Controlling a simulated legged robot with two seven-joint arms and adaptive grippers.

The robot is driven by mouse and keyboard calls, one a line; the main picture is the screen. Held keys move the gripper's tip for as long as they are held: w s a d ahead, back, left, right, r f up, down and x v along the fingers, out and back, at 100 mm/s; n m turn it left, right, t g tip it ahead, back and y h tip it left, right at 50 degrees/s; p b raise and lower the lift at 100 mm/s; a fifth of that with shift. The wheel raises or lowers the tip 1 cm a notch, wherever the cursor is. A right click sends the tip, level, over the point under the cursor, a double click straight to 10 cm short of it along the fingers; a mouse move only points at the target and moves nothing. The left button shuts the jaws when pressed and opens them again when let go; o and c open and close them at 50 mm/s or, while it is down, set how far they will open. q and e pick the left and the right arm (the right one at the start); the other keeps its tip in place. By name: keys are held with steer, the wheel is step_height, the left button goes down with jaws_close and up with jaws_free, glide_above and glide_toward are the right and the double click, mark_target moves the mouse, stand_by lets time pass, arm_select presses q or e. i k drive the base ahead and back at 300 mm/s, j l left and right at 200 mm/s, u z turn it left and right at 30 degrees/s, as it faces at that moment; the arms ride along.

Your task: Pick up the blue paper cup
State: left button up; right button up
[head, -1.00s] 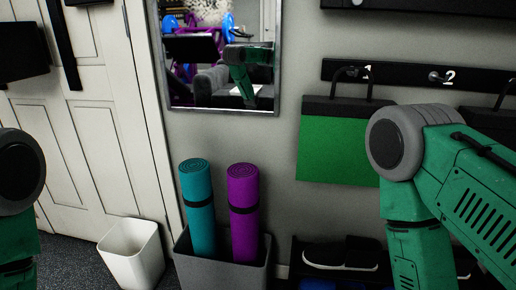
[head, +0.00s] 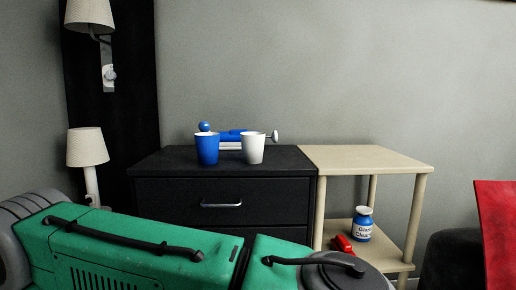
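The blue paper cup (head: 207,150) stands upright on top of a black drawer cabinet (head: 290,161), near its front edge. A white cup (head: 252,149) stands just to its right, with a small gap between them.
Blue and white items (head: 230,140) lie behind the cups. A light wooden side table (head: 375,156) adjoins the cabinet; a glass cleaner bottle (head: 363,224) and a red object (head: 342,244) sit on its lower shelf. A red panel (head: 497,225) is at right.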

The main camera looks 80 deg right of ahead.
mark_target(207, 143)
steer(key=z, duration=2.2)
steer(key=i+j, duration=0.15)
steer(key=j, duration=0.2)
steer(key=i+j, duration=0.15)
steer(key=j, duration=0.15)
steer(key=i+j, duration=0.15)
steer(key=j, duration=0.2)
